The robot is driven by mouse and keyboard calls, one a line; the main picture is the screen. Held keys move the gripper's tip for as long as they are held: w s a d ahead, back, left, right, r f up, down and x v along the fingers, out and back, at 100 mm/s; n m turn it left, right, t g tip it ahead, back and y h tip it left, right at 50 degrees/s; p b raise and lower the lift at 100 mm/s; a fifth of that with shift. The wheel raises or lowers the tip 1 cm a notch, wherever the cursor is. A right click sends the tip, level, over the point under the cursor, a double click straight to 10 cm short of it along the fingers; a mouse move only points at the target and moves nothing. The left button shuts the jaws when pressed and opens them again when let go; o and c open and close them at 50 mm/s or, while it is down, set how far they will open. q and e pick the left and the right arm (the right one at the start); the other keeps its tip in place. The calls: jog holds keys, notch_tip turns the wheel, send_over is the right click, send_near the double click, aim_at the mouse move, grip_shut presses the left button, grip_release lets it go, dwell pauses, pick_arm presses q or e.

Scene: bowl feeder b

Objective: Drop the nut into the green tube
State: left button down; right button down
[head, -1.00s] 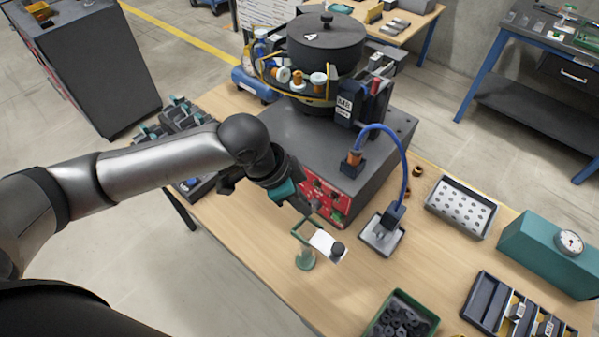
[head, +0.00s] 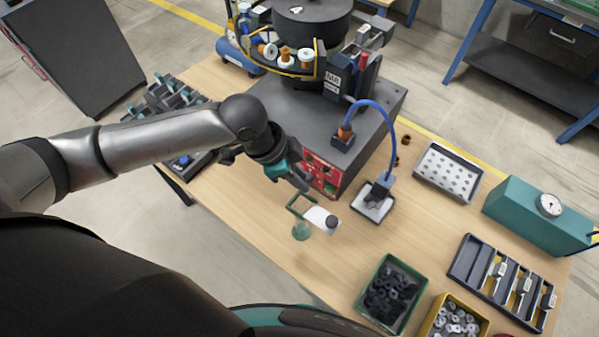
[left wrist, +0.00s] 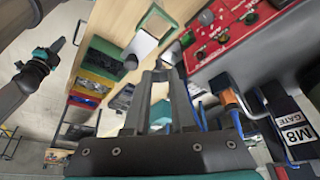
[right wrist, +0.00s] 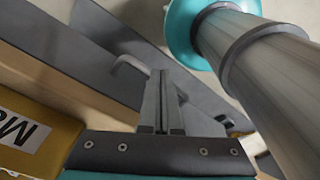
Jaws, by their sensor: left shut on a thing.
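The green tube (head: 301,231) is a short, see-through upright piece on the bench. A green frame (head: 293,205) and a white plate (head: 319,217) with a black knob (head: 331,221) are beside it. My left gripper (head: 304,187) is just above and behind the frame, pointing down towards it. In the left wrist view, its fingers (left wrist: 161,77) are close together on something small; I take it as the nut, but cannot make it out. The white plate (left wrist: 141,45) shows ahead of the fingers. My right gripper (right wrist: 160,75) has its fingers together, with nothing visible between them.
The feeder's grey base (head: 330,125) with a red panel stands behind the tube. A green bin of black parts (head: 392,290) and a yellow bin of washers (head: 455,320) are at front right. A yellow labelled box (right wrist: 30,135) is near my right gripper.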

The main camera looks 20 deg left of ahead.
pick_arm(q)
jog(key=shift+f+b, duration=1.55)
jog(key=shift+f, duration=1.95)
jog(key=c, duration=0.7)
grip_release()
jog(key=v, duration=1.5)
jog(key=shift+r+p, duration=0.2)
jog(key=shift+p, duration=0.1)
jog(key=shift+s, duration=0.1)
